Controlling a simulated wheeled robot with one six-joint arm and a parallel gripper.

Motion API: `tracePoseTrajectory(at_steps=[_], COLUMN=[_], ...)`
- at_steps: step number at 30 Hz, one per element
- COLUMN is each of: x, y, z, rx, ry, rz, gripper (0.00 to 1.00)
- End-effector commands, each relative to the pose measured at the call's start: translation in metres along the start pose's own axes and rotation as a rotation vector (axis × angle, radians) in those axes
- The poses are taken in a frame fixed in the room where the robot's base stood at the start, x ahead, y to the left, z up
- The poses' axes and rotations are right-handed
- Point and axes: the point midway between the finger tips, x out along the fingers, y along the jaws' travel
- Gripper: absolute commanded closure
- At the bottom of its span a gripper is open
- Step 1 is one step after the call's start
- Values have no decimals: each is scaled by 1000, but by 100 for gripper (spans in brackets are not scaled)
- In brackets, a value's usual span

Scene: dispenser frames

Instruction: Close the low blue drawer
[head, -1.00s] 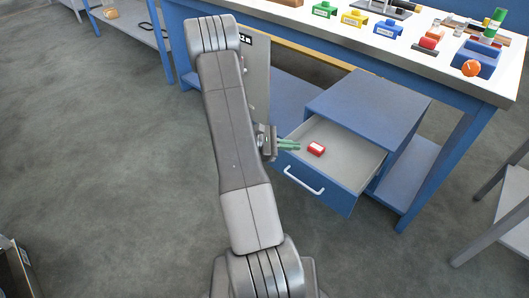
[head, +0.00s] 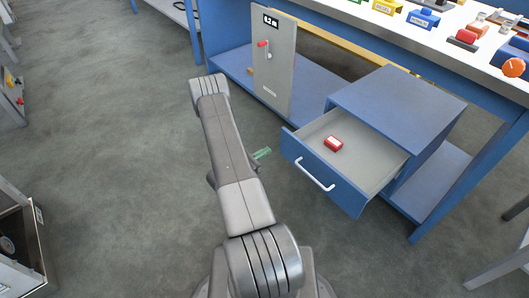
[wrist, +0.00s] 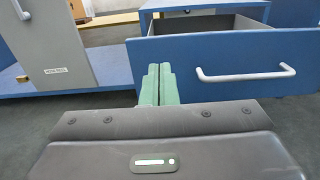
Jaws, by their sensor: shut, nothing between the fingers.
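The low blue drawer (head: 323,184) stands pulled out of its blue cabinet (head: 400,98) under the workbench. A red block with a white label (head: 333,144) lies inside it. The drawer's white bar handle (head: 314,174) is on its front; the front and handle also show in the wrist view (wrist: 245,75). My gripper (head: 263,153) is left of the drawer front in the head view. Its green fingers (wrist: 155,86) are together and empty, before the left part of the drawer front and left of the handle. Whether they touch the front I cannot tell.
A grey panel (head: 273,65) with a red-tipped lever stands left of the cabinet. The white-topped workbench (head: 380,20) above carries several coloured items. A grey cart (head: 22,245) stands at lower left. The floor (head: 130,150) on the left is open.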

Motion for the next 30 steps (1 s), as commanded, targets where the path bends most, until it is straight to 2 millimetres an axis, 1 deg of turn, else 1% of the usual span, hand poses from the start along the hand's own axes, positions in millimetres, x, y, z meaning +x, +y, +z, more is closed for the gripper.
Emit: tracePoseTrajectory(at_steps=[1,3,12,15,18,21,30], x=[11,24,78,93,104,110,114], y=[-1,-1,-2,-1,-1,0,0], z=[-1,-1,-1,-1,-1,0,0], rx=[2,2,1,2,1,2,0], ry=[0,0,-1,0,-1,0,1], rz=[-6,-6,-6,-5,-4,-2,-1], gripper=[100,100,100,100,100,100,100])
